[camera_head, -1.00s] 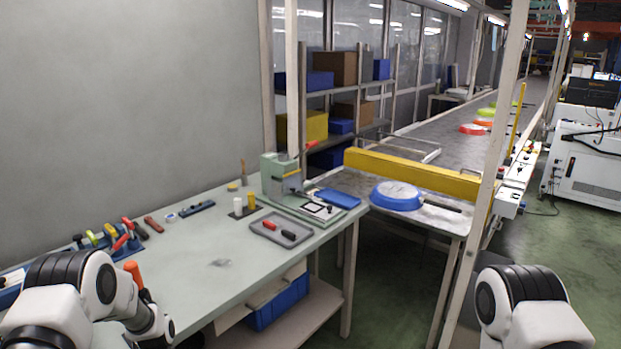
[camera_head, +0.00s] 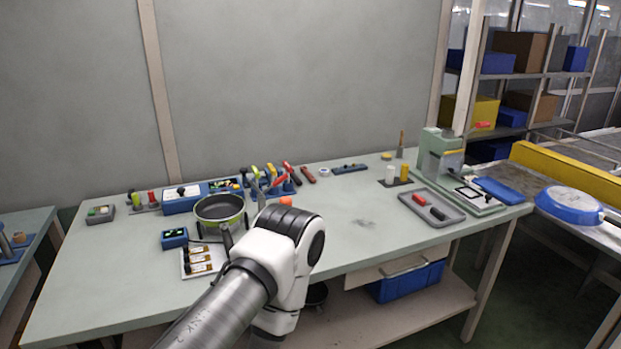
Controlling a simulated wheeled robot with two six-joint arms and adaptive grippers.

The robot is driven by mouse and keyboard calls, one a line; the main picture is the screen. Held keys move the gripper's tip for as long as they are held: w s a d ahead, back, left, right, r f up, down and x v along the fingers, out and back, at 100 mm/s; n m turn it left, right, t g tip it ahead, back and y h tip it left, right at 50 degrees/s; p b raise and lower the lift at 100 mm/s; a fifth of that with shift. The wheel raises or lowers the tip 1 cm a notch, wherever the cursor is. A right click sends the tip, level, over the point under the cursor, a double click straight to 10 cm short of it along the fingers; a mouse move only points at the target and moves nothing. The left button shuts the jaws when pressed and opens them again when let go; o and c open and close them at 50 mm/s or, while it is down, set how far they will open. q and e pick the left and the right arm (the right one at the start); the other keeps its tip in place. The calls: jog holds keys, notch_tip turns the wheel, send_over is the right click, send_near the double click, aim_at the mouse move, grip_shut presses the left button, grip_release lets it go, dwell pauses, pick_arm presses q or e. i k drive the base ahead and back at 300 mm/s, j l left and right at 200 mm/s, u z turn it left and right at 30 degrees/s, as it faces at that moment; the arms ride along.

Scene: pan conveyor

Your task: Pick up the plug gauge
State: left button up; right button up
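I cannot tell for certain which item is the plug gauge. A red piece (camera_head: 419,199) and a black piece (camera_head: 438,213) lie in a grey tray (camera_head: 448,220) on the right part of the bench. Small upright red and green handled items (camera_head: 151,197) stand at the bench's left back, too small to identify. One of my arms, most likely the left, rises from the bottom centre in front of the bench, its elbow near the pan. Neither gripper shows.
The pale green bench (camera_head: 350,258) carries a green-rimmed pan (camera_head: 220,208), a blue gauge box (camera_head: 182,199), a card with several samples (camera_head: 201,263) and a green press (camera_head: 436,155). A blue pan (camera_head: 569,205) lies on the conveyor at right. The bench's middle is mostly clear.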

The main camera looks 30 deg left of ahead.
aim_at(150, 193)
jog(key=i+l+u, duration=0.1)
jog(key=i+u, duration=0.15)
jog(key=i, duration=0.25)
jog(key=i+l+u, duration=0.25)
jog(key=i, duration=0.2)
jog(key=i+l+u, duration=0.25)
jog(key=i, duration=0.2)
jog(key=u, duration=0.95)
